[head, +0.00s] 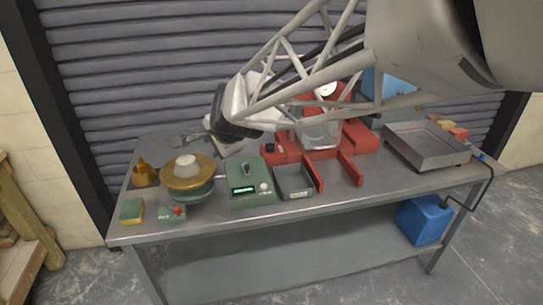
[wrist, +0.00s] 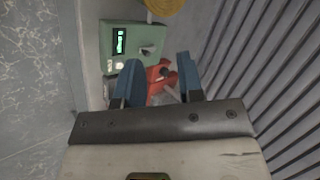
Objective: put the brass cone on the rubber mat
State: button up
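A brass-coloured, cone-like piece (head: 143,175) stands upright at the left end of the table in the head view; I take it to be the brass cone. It is left of a round brass plate (head: 203,181) on a green base, which bears a pale lump (head: 185,163). In the head view my arm's end is above the table, behind the green box and right of the cone.
A green box with a lit display (head: 250,184) stands front centre, also in the wrist view (wrist: 122,42). A red machine (head: 318,158), dark tray (head: 294,180) and metal pan (head: 425,147) are rightward. A trowel (head: 188,140) lies behind; a yellow-green sponge (head: 131,211) lies front left.

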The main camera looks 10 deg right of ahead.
jog(key=s+d+f+n+g+h, duration=0.1)
jog(key=s+d+n, duration=0.5)
jog(key=s, duration=0.7)
jog(key=s+d+f+n+g+h, duration=0.1)
jog(key=s+d+n+g, duration=0.3)
jog(key=s+d, duration=0.7)
jog(key=s+n+h, duration=0.1)
jog(key=s, duration=0.2)
jog(key=shift+s+f+n+h, duration=0.3)
jog(key=shift+n+h, duration=0.1)
